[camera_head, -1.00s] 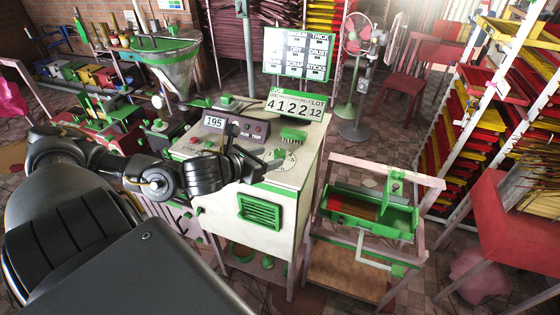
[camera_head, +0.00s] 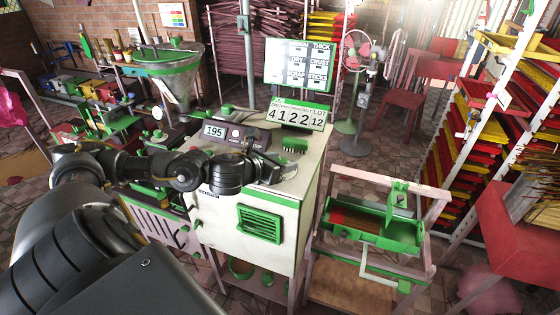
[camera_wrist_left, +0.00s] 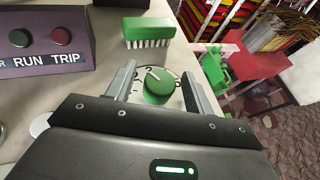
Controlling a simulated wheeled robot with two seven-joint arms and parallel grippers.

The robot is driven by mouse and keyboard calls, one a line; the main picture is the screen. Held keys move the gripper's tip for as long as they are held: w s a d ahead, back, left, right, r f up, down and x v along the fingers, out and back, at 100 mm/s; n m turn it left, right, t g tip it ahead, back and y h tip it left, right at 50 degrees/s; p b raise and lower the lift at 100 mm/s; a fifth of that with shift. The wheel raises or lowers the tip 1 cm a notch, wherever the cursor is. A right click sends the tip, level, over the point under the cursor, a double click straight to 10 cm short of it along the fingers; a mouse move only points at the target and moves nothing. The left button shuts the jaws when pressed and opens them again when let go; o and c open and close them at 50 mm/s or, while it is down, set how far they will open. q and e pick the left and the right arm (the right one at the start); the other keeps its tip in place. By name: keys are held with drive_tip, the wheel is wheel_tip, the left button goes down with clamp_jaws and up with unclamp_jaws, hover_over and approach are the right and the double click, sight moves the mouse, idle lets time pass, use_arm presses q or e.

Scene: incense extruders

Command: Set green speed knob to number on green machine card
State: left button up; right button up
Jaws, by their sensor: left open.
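The green speed knob (camera_wrist_left: 158,88) sits on a white dial with dark markings on the machine top. Its white pointer line points to the upper left; the dial numbers are too small to read surely. My left gripper (camera_wrist_left: 158,70) is open, with one finger on each side of the knob; contact cannot be told. In the head view my left gripper (camera_head: 284,170) covers the knob. The white machine (camera_head: 222,218) with green trim carries a green-topped card (camera_head: 297,114) reading 4122 and, under LOT, 12. My right gripper is out of view.
A purple panel (camera_head: 237,136) shows 195; RUN and TRIP buttons show in the wrist view. A green brush (camera_wrist_left: 148,30) lies just beyond the knob. A green tray on a frame (camera_head: 372,222) stands right of the machine.

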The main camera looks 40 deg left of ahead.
use_arm(q)
drive_tip(key=shift+c, duration=0.4)
drive_tip(key=c, duration=0.9)
drive_tip(key=shift+d+n+y+b, duration=0.1)
drive_tip(key=shift+n+y+b, duration=0.2)
drive_tip(key=shift+n+y, duration=1.2)
drive_tip(key=shift+y, duration=0.1)
drive_tip(key=n+g+y, duration=0.1)
drive_tip(key=n+y, duration=0.1)
drive_tip(key=shift+r+y, duration=0.1)
drive_tip(key=shift+y, duration=0.2)
drive_tip(key=shift+n+g+y+p, duration=0.3)
drive_tip(key=shift+n+g+y, duration=0.4)
drive_tip(key=shift+n+y, duration=0.3)
